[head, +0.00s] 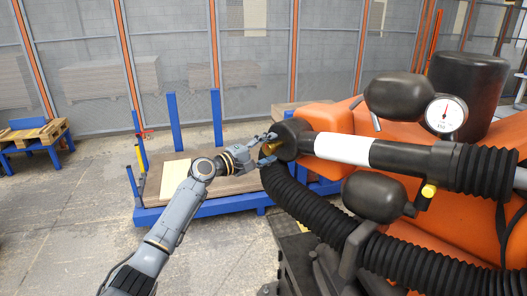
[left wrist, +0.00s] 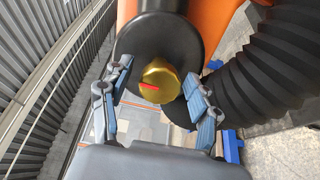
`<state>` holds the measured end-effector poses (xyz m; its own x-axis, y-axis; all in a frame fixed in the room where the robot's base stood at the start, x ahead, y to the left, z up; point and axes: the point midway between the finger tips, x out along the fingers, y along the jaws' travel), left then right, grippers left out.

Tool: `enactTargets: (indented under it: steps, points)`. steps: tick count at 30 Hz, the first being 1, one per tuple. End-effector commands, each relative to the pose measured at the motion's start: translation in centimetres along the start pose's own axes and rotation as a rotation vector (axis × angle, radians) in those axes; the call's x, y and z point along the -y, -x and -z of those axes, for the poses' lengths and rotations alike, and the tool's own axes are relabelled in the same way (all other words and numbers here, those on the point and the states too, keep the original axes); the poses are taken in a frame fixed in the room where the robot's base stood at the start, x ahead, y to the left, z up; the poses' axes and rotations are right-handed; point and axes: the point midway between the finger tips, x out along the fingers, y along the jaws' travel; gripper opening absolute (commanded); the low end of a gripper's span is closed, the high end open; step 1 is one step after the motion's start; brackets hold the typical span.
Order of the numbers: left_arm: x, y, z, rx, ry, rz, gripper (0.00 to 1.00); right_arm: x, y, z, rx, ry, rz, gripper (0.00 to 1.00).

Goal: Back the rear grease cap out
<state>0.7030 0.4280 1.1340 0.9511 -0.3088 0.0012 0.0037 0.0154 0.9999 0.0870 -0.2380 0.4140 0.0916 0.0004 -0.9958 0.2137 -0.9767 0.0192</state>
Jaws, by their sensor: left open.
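The grease cap (left wrist: 158,82) is a gold, brass-like knob with a red mark on its face. It sits at the end of a black round housing (left wrist: 190,35), and in the head view the cap (head: 271,148) shows at the left end of the housing (head: 288,140). My left gripper (head: 268,148) reaches it from the left. In the left wrist view its fingers (left wrist: 160,98) stand open on either side of the cap, with a visible gap at each side. My right gripper is not in view.
A black ribbed hose (head: 330,218) curves below the housing. The orange machine (head: 465,215) with a pressure gauge (head: 445,115) fills the right side. A blue-framed pallet cart (head: 180,215) with boards stands behind my left arm. Open concrete floor (head: 60,215) lies to the left.

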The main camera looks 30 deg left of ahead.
Motion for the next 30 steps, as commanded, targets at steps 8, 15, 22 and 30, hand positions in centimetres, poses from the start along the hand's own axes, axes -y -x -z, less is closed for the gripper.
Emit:
enactTargets:
  steps: [8, 15, 22, 30]
  points:
    - [0.2, 3.7, 0.0, -0.001, -0.002, 0.005, 0.61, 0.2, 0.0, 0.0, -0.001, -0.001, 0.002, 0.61]
    - [0.2, 8.5, 0.0, -0.001, 0.001, 0.003, 0.61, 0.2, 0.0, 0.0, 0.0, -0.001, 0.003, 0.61]
    - [0.1, 11.3, 0.0, 0.0, 0.002, 0.002, 0.61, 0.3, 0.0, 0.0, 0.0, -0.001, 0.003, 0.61]
    - [0.0, 11.9, 0.0, 0.0, 0.0, 0.001, 0.61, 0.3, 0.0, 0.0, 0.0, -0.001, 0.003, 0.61]
